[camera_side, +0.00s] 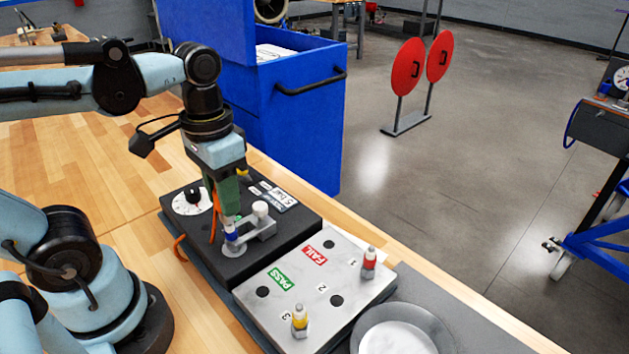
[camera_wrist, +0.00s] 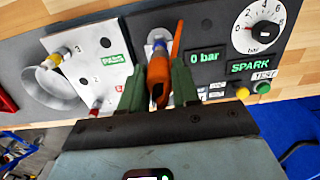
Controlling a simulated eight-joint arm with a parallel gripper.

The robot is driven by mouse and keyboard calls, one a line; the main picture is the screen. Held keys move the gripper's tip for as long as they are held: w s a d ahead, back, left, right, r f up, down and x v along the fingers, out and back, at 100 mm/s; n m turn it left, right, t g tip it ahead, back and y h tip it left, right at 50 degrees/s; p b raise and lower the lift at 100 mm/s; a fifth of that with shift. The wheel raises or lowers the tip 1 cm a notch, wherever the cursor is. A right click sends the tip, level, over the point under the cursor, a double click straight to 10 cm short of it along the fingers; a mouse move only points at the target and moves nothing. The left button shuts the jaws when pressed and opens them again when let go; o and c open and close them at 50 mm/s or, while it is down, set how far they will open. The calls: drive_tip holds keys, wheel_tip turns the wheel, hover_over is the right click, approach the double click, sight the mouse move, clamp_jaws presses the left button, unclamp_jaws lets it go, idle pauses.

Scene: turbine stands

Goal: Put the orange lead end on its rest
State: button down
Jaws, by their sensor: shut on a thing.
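My gripper (camera_side: 229,212) is shut on the orange lead end (camera_wrist: 160,76), between its green fingers in the wrist view. The orange cable (camera_side: 213,215) shows beside the fingers in the side view and runs down to the tester's left edge. A blue-banded plug (camera_side: 231,233) stands upright in the round foot of a grey bracket (camera_side: 262,232), right under the fingers. I cannot tell whether the lead end touches it. A white-capped post (camera_side: 261,208) stands at the bracket's other end and may be the rest. The fingers hide most of the lead end in the side view.
The black tester (camera_side: 190,233) has a dial and a display reading 0 bar (camera_wrist: 204,57). Beside it, a plate (camera_side: 318,277) marked PASS and FAIL holds a red-banded plug (camera_side: 369,262) and a yellow-banded plug (camera_side: 300,320). A grey dish (camera_side: 440,328) lies beyond the plate.

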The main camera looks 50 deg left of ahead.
drive_tip(key=shift+r, duration=0.35)
drive_tip(key=shift+r, duration=0.8)
drive_tip(key=shift+a, duration=0.1)
drive_tip(key=s+a+f+n, duration=0.1)
drive_tip(key=a+f+n, duration=0.1)
drive_tip(key=a+n, duration=0.35)
hover_over(206, 227)
drive_tip(key=shift+m, duration=0.45)
drive_tip(key=shift+f, duration=2.35)
drive_tip(key=shift+f, duration=0.95)
drive_tip(key=shift+f, duration=0.3)
